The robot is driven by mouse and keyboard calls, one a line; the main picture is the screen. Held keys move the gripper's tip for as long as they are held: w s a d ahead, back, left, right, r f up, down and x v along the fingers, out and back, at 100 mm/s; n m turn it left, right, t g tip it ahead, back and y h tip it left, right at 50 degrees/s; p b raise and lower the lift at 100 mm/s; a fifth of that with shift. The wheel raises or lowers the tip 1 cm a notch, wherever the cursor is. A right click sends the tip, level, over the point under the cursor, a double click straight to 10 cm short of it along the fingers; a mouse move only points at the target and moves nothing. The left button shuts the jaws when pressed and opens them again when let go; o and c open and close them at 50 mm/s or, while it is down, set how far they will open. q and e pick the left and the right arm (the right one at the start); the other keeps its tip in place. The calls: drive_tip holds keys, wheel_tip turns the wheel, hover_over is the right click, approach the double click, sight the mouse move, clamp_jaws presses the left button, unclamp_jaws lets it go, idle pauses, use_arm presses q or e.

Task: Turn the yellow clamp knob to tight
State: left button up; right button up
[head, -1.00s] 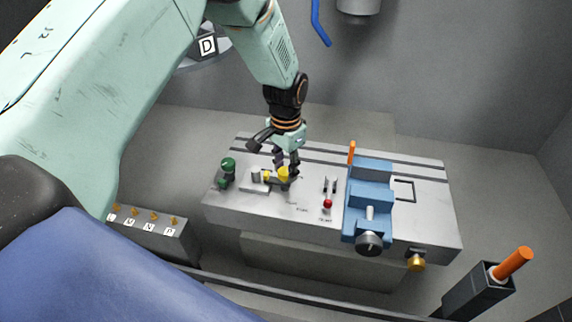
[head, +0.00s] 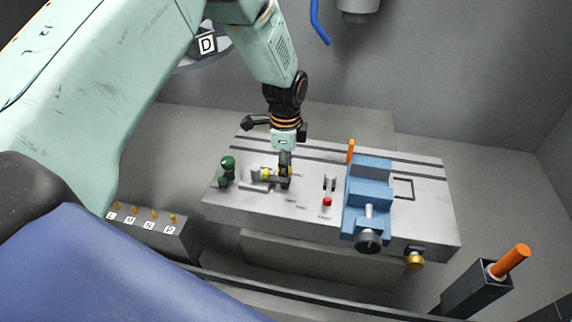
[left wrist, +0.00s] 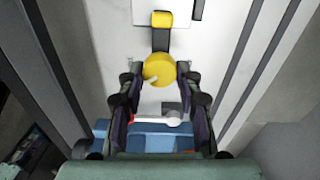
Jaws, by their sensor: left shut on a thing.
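The yellow clamp knob (left wrist: 159,70) is a round knob with a pale mark on its face. In the left wrist view it sits between the two fingers of my left gripper (left wrist: 158,85), which is shut on it. In the head view my left gripper (head: 285,180) points down over the knob, and its fingers hide most of it. A small clamp with a yellow part (head: 266,174) lies just left of the knob on the grey slotted table (head: 235,205). Small printed labels near the knob are too small to read. My right gripper does not show.
A green knob (head: 228,162) stands at the table's left end. A red-tipped lever (head: 327,201) and a blue vise (head: 368,190) stand to the right. An orange-handled tool (head: 512,258) rests in a dark holder at lower right. A labelled box (head: 150,228) stands at lower left.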

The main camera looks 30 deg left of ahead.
use_arm(q)
drive_tip(key=shift+w+r+m, duration=0.2)
drive_tip(key=shift+w+m, duration=0.05)
drive_tip(key=shift+m, duration=0.45)
drive_tip(key=o, duration=1.2)
drive_tip(key=shift+s+a, duration=0.1)
drive_tip(key=shift+s, duration=0.1)
drive_tip(key=shift+c, duration=0.2)
drive_tip(key=shift+f, duration=0.1)
wheel_tip(320, 180, up, 12)
